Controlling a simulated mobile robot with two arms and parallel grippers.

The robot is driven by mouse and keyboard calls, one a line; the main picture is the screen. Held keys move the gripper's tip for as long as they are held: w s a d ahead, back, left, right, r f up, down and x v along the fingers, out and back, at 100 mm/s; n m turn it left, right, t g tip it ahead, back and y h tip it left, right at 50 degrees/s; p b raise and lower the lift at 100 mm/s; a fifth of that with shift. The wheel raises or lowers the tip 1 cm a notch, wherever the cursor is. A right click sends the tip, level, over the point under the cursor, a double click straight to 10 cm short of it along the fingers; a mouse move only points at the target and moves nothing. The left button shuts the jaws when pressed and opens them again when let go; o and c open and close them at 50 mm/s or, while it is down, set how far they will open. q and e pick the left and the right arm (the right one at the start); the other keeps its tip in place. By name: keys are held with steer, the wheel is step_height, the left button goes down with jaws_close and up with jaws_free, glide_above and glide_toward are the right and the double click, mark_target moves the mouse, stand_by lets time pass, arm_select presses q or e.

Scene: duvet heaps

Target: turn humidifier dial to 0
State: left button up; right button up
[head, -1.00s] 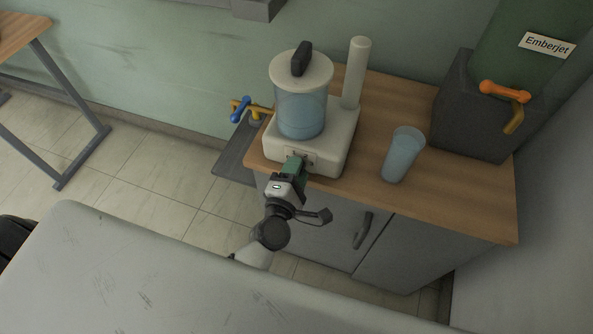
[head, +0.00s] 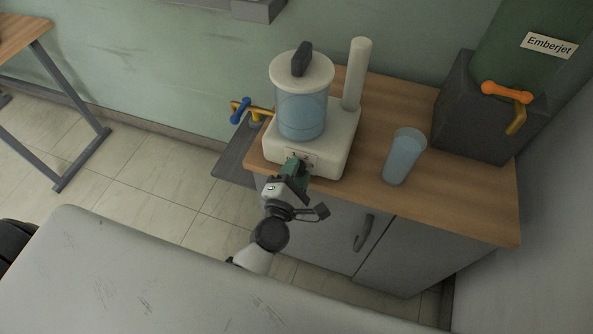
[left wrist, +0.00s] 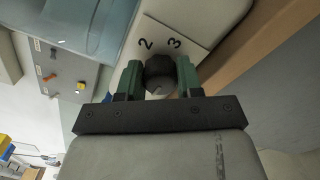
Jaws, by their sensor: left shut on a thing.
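The humidifier (head: 340,145) is a white base with a clear blue water tank (head: 302,112), a pale lid with a black handle, and a white upright pipe. It stands on the wooden counter top. My left gripper (head: 297,166) is at the panel on its front face. In the left wrist view the gripper (left wrist: 160,78) has its two green fingers on either side of the dark round dial (left wrist: 159,70), shut on it. The dial plate (left wrist: 186,35) shows the numbers 2 and 3; other marks are hidden. My right gripper is not in view.
A blue cup (head: 404,156) stands on the counter (head: 450,205) right of the humidifier. A dark box with an orange-handled tap (head: 506,92) is at the back right. A blue-handled tap (head: 240,109) is at the left. A pale surface (head: 150,280) fills the front.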

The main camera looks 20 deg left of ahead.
arm_select(q)
steer(key=o, duration=0.9)
steer(key=shift+s, duration=0.1)
steer(key=shift+s+a+b, duration=0.2)
steer(key=shift+s+b, duration=1.1)
steer(key=shift+s, duration=4.05)
steer(key=shift+f, duration=0.1)
